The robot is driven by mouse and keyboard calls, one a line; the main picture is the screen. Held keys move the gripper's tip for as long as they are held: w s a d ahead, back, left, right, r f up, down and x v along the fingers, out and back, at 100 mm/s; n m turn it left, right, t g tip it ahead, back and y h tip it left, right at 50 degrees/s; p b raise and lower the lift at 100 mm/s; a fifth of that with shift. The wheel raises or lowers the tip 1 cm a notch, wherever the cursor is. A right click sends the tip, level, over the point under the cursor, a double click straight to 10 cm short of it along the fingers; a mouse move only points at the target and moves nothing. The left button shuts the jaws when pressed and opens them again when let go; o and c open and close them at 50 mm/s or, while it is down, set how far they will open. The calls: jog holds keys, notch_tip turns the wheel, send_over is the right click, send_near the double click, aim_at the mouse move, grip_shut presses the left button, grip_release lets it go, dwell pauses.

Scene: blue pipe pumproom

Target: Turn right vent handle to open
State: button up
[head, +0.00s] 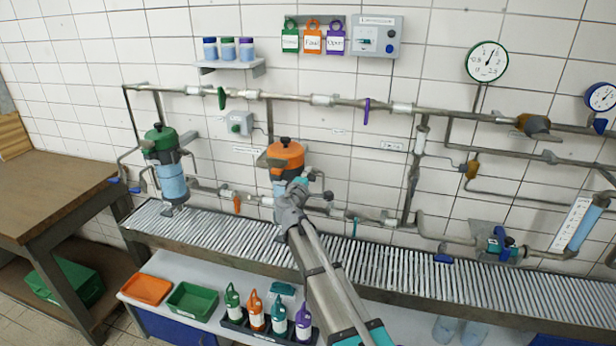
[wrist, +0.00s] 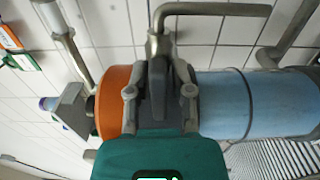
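The right filter vessel, with an orange lid (head: 286,152) and light-blue body, stands on the grating behind my gripper. A small dark handle or knob (head: 328,196) shows just right of it; I cannot tell if it is the vent handle. My gripper (head: 298,188) is in front of the vessel's lower body and hides part of it. In the wrist view my gripper (wrist: 158,75) is in front of the join between the orange lid (wrist: 115,100) and the blue body (wrist: 222,103). A dark grey shape fills the middle between its knuckles; I cannot tell whether the fingers are shut or hold anything.
A green-topped vessel (head: 160,140) stands at the left. A grey bent pipe (wrist: 215,10) passes close beyond my gripper. Pipes with a green handle (head: 221,98) and a purple handle (head: 366,111) run along the wall. A bench (head: 55,190) is at the left; bottles stand below the grating.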

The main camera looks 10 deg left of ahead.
jog(key=s, duration=1.2)
jog(key=shift+a, duration=0.2)
dwell(0.4)
jog(key=s+d+f+m+g+h, duration=0.1)
jog(key=d+f+m+g+h, duration=0.3)
jog(key=d, duration=0.9)
jog(key=s+d+f+m+g+h, duration=0.15)
jog(key=d+f+m+g, duration=0.45)
jog(key=d, duration=0.8)
jog(key=s+d+f+m+g+y, duration=0.3)
jog(key=s+d, duration=0.3)
jog(key=s, duration=0.2)
jog(key=s+d+f+m+g+y, duration=0.3)
jog(key=s+d+f+m+g, duration=0.2)
jog(key=s+d, duration=0.2)
jog(key=shift+s+f, duration=0.25)
jog(key=shift+s, duration=0.25)
